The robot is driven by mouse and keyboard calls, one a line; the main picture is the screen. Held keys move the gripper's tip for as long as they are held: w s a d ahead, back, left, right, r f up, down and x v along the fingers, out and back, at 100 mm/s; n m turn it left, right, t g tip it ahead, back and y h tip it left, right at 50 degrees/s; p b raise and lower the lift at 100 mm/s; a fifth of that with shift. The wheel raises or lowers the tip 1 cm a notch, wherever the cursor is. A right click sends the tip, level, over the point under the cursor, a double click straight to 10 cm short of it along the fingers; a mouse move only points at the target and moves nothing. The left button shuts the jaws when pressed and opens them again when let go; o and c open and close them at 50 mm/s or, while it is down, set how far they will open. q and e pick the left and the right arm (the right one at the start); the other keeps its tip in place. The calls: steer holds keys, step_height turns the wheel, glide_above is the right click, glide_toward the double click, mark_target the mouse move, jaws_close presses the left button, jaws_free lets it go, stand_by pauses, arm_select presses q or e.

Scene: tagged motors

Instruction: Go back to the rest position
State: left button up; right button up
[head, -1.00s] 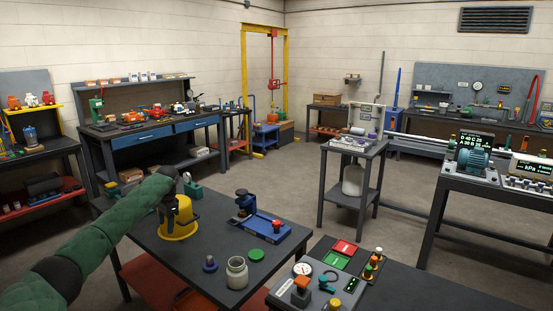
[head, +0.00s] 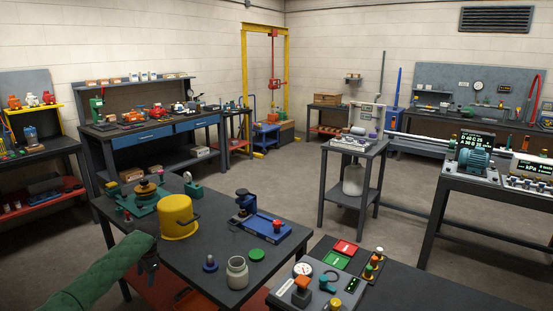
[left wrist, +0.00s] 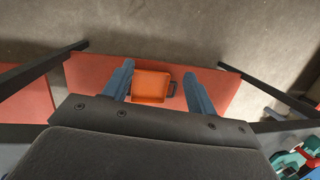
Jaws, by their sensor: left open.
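My left arm comes in from the left of the head view in a green sleeve. My left gripper (head: 149,270) hangs at the near left edge of the dark table, partly hidden by its own wrist. In the left wrist view its two blue-grey fingers (left wrist: 158,88) are spread apart with nothing held between them. An orange tray (left wrist: 151,86) on a red lower shelf (left wrist: 90,72) shows beyond and below the fingers. My right gripper is in neither view.
A yellow bucket (head: 176,217) stands on the dark table (head: 200,260) beside a green fixture (head: 143,197). Open floor (head: 285,190) lies behind the table.

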arm_select(q)
steer(key=s+d+f, duration=0.2)
steer(key=s+f, duration=1.1)
steer(key=s, duration=0.1)
steer(key=s+d+f, duration=0.2)
steer(key=s+f, duration=1.1)
steer(key=s, duration=0.1)
steer(key=s+a+f+n+t+y, duration=0.1)
steer(key=s+f, duration=0.1)
steer(key=s, duration=1.3)
steer(key=s+a+f+n+t, duration=0.1)
steer(key=s+f, duration=0.1)
steer(key=s, duration=1.3)
steer(key=s+d+f+n+h, duration=0.1)
steer(key=d+h, duration=0.1)
steer(key=d, duration=1.3)
steer(key=s+d+f+n+h, duration=0.1)
steer(key=d+f+n+h, duration=0.1)
steer(key=d, duration=1.4)
steer(key=shift+s+d+f+h, duration=0.2)
steer(key=shift+s+h, duration=0.1)
steer(key=shift+s, duration=0.1)
